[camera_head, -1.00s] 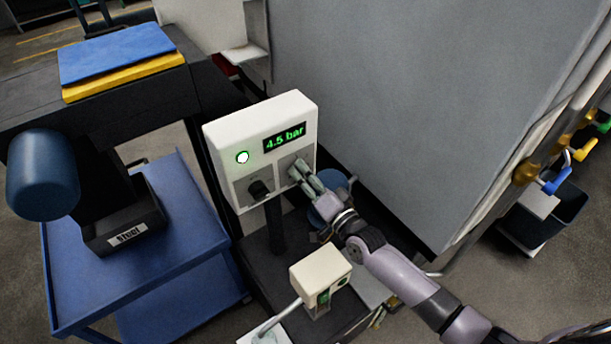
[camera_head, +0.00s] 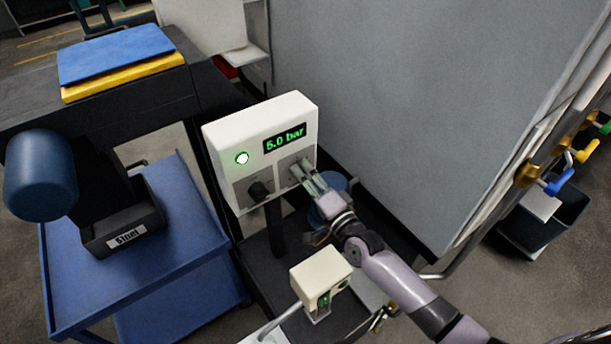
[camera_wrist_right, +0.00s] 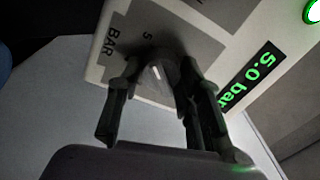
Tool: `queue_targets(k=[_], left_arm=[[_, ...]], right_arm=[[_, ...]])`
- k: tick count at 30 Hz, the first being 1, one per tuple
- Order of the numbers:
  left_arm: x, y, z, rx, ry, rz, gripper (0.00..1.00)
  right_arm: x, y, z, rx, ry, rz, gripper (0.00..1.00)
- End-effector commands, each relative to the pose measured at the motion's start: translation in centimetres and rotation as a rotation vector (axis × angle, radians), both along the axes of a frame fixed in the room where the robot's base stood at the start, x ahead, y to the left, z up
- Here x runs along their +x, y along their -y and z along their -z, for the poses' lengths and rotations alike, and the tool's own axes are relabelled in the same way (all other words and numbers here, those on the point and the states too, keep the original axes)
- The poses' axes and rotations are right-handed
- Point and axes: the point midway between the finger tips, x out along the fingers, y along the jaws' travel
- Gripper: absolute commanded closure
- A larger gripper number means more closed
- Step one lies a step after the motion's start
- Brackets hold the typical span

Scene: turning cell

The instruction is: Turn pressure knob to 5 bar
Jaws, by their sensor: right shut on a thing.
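The white control box (camera_head: 225,140) stands in the middle of the head view. Its display (camera_head: 285,137) reads 5.0 bar in green, and it also shows in the right wrist view (camera_wrist_right: 250,78). My right gripper (camera_head: 302,172) is at the right knob on the box's front. In the right wrist view its fingers (camera_wrist_right: 160,85) are shut around the pressure knob (camera_wrist_right: 158,72), beside a plate marked BAR. The knob is mostly hidden by the fingers in the head view. My left gripper is not in view.
A blue cart (camera_head: 190,255) with a black bin (camera_head: 125,236) is at left. A large grey panel (camera_head: 410,100) rises behind.

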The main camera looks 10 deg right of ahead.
Motion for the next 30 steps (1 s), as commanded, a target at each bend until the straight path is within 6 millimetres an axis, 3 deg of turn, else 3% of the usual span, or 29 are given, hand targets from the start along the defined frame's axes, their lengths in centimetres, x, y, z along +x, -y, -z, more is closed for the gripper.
queue_targets(k=[5,6,14,24,30], left_arm=[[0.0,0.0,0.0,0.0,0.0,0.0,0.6],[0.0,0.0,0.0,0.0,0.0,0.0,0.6],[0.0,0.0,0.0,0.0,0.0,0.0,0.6],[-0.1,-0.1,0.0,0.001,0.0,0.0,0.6],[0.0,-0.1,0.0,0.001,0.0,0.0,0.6]], right_arm=[[0.0,0.0,0.1,0.002,-0.003,0.0,0.94],[0.0,0.0,0.1,0.002,-0.003,0.0,0.64],[0.0,0.0,0.1,0.001,-0.001,0.0,0.47],[-0.2,0.1,0.1,0.0,-0.001,0.0,0.46],[-2.6,1.0,0.3,-0.001,-0.002,0.0,0.46]])
